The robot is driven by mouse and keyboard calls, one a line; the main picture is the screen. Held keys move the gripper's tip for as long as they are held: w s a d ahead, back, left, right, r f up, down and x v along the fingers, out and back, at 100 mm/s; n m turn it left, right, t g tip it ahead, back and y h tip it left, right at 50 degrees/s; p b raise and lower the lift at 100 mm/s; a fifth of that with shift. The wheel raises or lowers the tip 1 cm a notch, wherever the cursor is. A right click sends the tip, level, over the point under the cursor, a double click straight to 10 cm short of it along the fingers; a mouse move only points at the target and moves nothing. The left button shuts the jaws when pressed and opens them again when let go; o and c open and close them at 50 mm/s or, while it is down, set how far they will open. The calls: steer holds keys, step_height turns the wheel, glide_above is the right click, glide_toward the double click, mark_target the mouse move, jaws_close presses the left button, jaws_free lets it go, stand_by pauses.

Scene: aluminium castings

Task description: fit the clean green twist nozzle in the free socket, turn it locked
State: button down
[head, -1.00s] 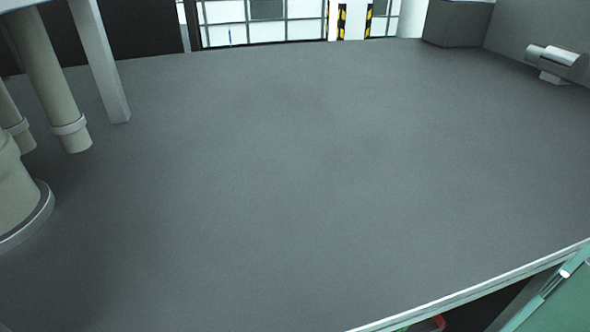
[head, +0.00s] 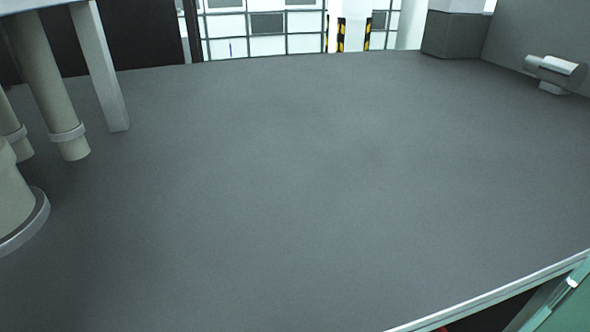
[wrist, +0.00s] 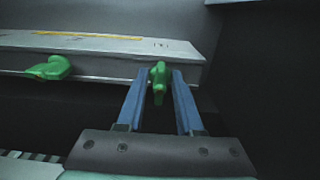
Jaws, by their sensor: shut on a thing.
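In the wrist view, my gripper (wrist: 158,75) has two blue fingers, shut on a green twist nozzle (wrist: 158,88) between their tips. The held nozzle is in front of the right part of a long pale grey bar (wrist: 115,62). I cannot tell whether it touches the bar or sits in a socket. A second green nozzle (wrist: 50,68) is on the front of the same bar, farther left, its tip pointing left. No free socket can be made out. The head view shows neither the nozzles nor my gripper.
A yellow strip (wrist: 90,36) runs along the bar's top. The head view shows wide bare grey floor (head: 300,190), beige pipes (head: 68,135) at left, a grey block (head: 452,35) at the back right, and a pale-edged green structure (head: 560,308) at lower right.

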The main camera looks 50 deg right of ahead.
steer(key=shift+f+b, duration=0.3)
steer(key=shift+f, duration=0.2)
steer(key=shift+c, duration=2.4)
jaws_free()
steer(key=shift+r, duration=0.1)
step_height(320, 180, up, 12)
steer(key=b, duration=0.2)
